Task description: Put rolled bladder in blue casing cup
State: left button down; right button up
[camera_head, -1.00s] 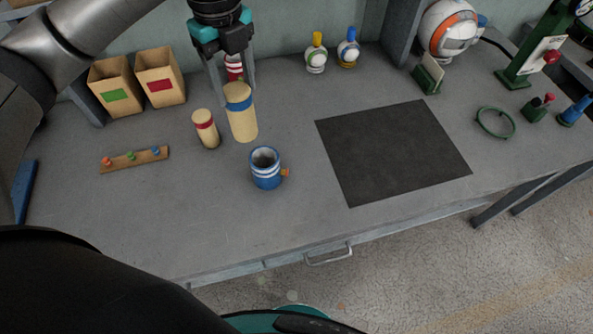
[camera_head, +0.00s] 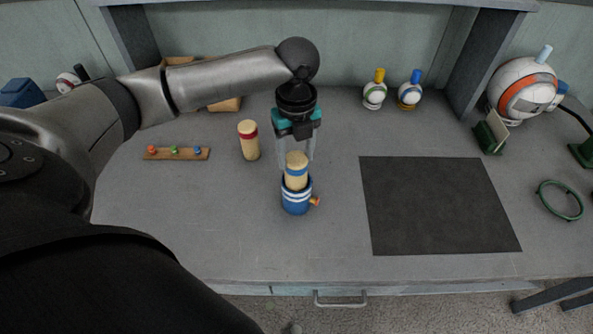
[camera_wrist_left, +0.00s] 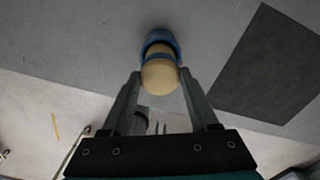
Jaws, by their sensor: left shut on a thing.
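The rolled bladder (camera_head: 297,172) is a tan cylinder with a blue band. My left gripper (camera_head: 297,158) is shut on its upper part and holds it upright at the mouth of the blue casing cup (camera_head: 295,200). The cup is blue with white stripes and an orange knob on its right side. The bladder's lower end is hidden by the cup's rim; how deep it sits is unclear. In the left wrist view the bladder (camera_wrist_left: 160,76) is between the fingers, with the cup (camera_wrist_left: 162,38) around its far end. My right gripper is not in view.
A red-banded tan roll (camera_head: 249,140) stands left of the cup. A wooden strip with coloured pegs (camera_head: 177,154) lies farther left. A dark mat (camera_head: 440,205) lies to the right. Yellow-topped (camera_head: 375,90) and blue-topped (camera_head: 411,90) bottles stand behind. The bench front is clear.

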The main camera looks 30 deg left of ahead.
pick_arm(q)
notch_tip(320, 180, down, 5)
jog(key=shift+r+b, duration=0.1)
jog(key=shift+b, duration=0.3)
jog(key=shift+f, duration=0.35)
jog(key=shift+c, duration=0.8)
grip_release()
notch_tip(320, 180, up, 12)
jog(key=shift+r+p, duration=0.2)
jog(key=shift+p, duration=0.85)
